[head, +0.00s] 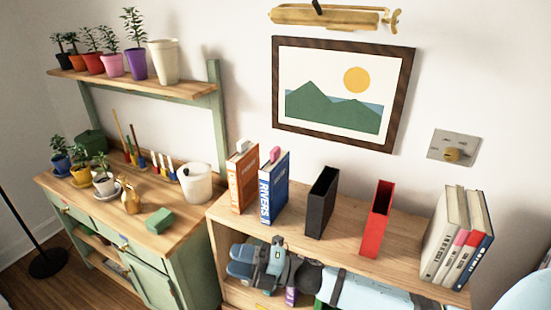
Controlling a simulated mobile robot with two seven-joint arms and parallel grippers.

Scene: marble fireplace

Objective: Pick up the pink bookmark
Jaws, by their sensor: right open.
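The pink bookmark (275,153) sticks up from the top of the blue book marked RIVERS (270,190), which stands upright on the wooden shelf unit. Its lower part is hidden in the book. My right gripper (254,262) is open, in front of the shelf unit and below its top, lower than the blue book and apart from the bookmark. Nothing shows between its fingers. My left gripper is not in view.
An orange book (242,182) with a pale bookmark (243,146) stands left of the blue book. A black holder (322,203), a red holder (377,220) and several upright books (455,240) stand to the right on the shelf top (345,245). A green workbench (150,230) stands left.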

